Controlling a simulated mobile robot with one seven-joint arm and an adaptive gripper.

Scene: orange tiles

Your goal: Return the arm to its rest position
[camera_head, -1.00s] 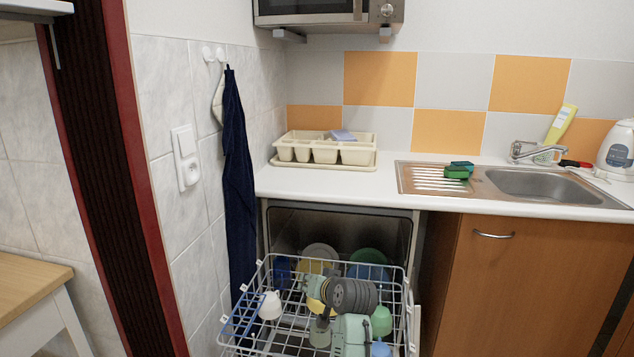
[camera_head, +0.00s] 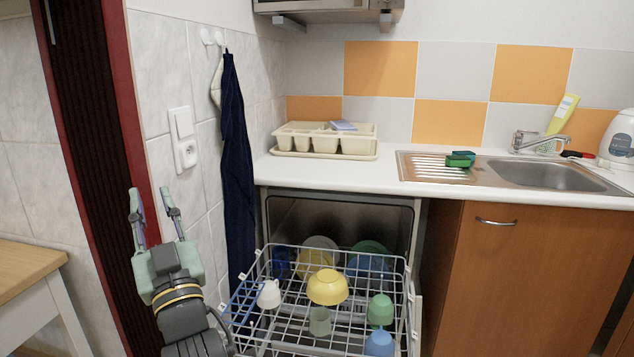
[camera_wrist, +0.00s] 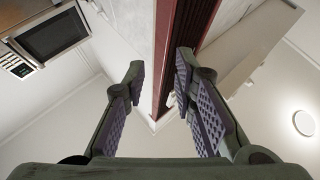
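My gripper (camera_head: 151,204) is raised at the lower left in the head view, in front of the tiled wall and the dark red door frame, left of the dishwasher rack. Its fingers point up and are spread apart. In the wrist view my gripper (camera_wrist: 160,85) shows both padded fingers wide apart with nothing between them. Beyond them are the door frame, the ceiling and the microwave (camera_wrist: 52,36).
The dishwasher's upper rack (camera_head: 262,338) is pulled out and holds a yellow bowl (camera_head: 327,287), a white cup (camera_head: 269,294), a green cup (camera_head: 381,309) and other dishes. A dark blue towel (camera_head: 236,150) hangs on the wall. A wooden table (camera_head: 25,268) stands at the left.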

